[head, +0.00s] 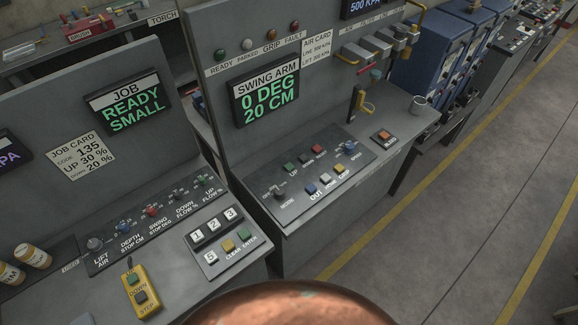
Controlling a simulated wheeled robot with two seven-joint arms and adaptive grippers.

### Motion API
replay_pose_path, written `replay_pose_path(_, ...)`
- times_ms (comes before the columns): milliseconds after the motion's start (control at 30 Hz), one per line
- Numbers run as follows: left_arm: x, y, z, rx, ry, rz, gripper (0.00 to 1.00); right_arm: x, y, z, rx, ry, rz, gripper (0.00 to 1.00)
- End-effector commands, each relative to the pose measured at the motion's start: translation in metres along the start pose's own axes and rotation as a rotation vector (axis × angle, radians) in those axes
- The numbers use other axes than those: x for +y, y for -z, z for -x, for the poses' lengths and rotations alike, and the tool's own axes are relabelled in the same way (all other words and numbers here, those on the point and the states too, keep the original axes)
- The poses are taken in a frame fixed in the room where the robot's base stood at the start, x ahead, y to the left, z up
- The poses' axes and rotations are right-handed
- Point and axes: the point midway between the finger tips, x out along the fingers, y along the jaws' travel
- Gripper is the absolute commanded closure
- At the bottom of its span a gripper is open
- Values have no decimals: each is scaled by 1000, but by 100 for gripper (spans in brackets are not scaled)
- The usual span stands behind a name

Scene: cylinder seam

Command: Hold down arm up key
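The swing arm panel (318,180) is a dark sloped key plate on the middle console. It has several coloured keys, including a green key (289,167) at its upper left with a small label that seems to read UP. The swing arm display (267,97) above reads 0 DEG, 20 CM. Neither of my grippers is in view, and nothing is seen touching the keys.
The left console has knobs, a keypad (222,236) and a job display (129,101) reading READY SMALL. A rounded copper-coloured surface (290,306) fills the bottom centre. Open floor (440,240) lies to the right.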

Motion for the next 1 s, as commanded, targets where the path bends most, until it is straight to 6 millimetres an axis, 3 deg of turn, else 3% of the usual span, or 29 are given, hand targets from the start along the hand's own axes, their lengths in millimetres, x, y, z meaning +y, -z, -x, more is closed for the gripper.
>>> replay_pose_path(167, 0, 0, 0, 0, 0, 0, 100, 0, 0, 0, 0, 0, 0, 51)
replay_pose_path(867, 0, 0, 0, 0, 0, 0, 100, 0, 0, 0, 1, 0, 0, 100)
replay_pose_path(1000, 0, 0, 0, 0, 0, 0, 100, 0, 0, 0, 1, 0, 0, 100)
